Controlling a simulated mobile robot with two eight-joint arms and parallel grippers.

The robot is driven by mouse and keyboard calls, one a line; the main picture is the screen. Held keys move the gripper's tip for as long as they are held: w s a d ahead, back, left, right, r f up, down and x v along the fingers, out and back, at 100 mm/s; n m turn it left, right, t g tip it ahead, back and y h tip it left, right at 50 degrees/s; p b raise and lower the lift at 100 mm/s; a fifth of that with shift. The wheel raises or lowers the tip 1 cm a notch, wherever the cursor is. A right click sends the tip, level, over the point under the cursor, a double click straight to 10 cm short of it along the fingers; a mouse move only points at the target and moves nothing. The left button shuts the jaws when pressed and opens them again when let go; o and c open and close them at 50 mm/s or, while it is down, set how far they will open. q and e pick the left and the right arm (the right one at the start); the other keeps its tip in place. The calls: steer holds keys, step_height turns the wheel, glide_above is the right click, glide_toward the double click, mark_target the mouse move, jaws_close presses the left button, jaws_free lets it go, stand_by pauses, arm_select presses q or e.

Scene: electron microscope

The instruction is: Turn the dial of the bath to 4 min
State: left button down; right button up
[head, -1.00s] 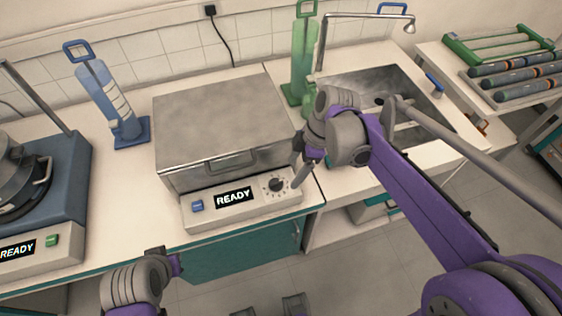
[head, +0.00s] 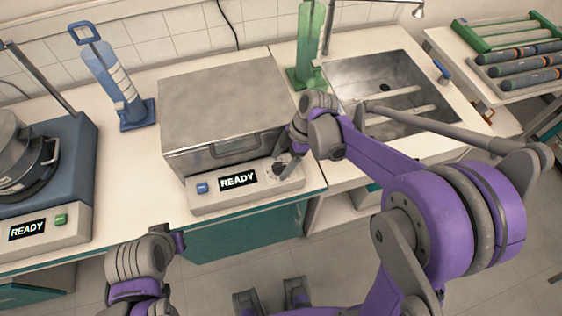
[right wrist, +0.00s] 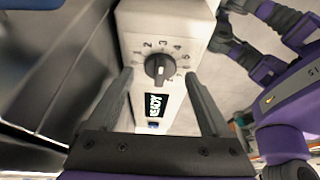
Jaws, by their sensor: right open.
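The bath (head: 225,105) is a metal box with a closed lid and front handle. Its pale front panel has a blue button, a READY display (head: 238,180) and a black dial (right wrist: 159,67) ringed by numbers. The dial's ridge runs roughly up and down in the right wrist view; I cannot tell which end is the pointer. My right gripper (right wrist: 159,76) is open, one finger on each side of the dial, with visible gaps. In the head view my right gripper (head: 286,168) partly hides the dial. My left gripper (head: 178,241) is low in front of the counter; its jaws are unclear.
A blue machine (head: 45,170) with its own READY display stands at the left. A sink (head: 385,95) is to the right. A rack (head: 515,65) holds dark cylinders.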

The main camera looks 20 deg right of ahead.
steer(key=shift+f, duration=0.25)
jaws_close()
stand_by(0.3)
steer(key=shift+s+m+t, duration=0.1)
steer(key=shift+m+t, duration=0.5)
steer(key=shift+m, duration=0.8)
steer(key=shift+a+m+t+h+b, duration=0.1)
steer(key=shift+m+t+h+b, duration=0.35)
steer(key=shift+m, duration=0.95)
